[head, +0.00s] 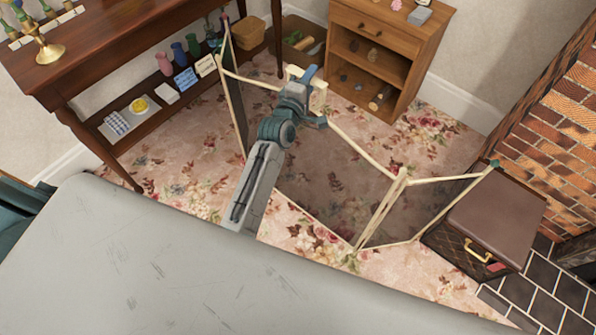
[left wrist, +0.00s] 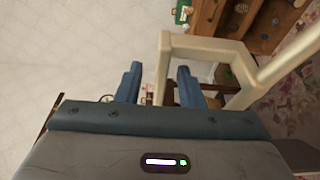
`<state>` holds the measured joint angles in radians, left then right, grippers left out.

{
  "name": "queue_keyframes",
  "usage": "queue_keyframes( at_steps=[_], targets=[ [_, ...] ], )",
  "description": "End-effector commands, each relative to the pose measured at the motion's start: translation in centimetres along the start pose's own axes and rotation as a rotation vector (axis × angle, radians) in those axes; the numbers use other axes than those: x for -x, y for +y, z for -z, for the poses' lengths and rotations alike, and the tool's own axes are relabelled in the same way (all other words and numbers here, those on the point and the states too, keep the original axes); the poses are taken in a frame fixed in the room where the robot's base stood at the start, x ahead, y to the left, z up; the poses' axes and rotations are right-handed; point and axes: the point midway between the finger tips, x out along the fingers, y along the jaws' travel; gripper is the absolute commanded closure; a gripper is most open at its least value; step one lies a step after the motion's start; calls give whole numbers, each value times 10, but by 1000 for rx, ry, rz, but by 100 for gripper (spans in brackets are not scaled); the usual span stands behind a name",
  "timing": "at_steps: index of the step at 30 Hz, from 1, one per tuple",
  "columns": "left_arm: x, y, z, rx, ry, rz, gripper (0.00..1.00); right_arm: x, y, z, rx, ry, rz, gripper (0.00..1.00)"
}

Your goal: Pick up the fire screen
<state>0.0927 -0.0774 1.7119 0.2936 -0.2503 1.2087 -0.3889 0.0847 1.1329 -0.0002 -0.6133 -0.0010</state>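The fire screen (head: 325,178) stands upright on the floral carpet, with several dark see-through mesh panels in a cream frame, folded at angles. A cream loop handle rises from its top middle. My left gripper (head: 312,95) is at this handle and hides part of it. In the left wrist view the fire screen's handle (left wrist: 205,46) is close ahead. The blue fingers of my left gripper (left wrist: 158,82) are spread, and one upright bar of the handle shows in the gap between them. I cannot tell whether a finger touches it. My right gripper is not in view.
A dark wooden table (head: 110,45) with a lower shelf stands at the left, and a wooden cabinet (head: 400,30) stands behind. A brown box (head: 497,220) with a gold handle sits right of the screen, near the brick fireplace (head: 555,140). Carpet is open left of the screen.

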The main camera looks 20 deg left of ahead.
Motion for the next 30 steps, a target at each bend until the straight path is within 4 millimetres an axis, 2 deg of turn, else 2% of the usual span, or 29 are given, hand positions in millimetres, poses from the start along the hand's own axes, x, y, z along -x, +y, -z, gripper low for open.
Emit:
queue_keyframes(
  at_steps=[1, 5, 6, 30],
  targets=[
    [0, 0, 0, 0, 0, 0, 71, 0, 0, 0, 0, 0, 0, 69],
    [0, 0, 0, 0, 0, 0, 97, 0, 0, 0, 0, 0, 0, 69],
    [0, 0, 0, 0, 0, 0, 100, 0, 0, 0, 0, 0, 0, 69],
    [0, 0, 0, 0, 0, 1, 100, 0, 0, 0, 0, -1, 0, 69]
  ],
)
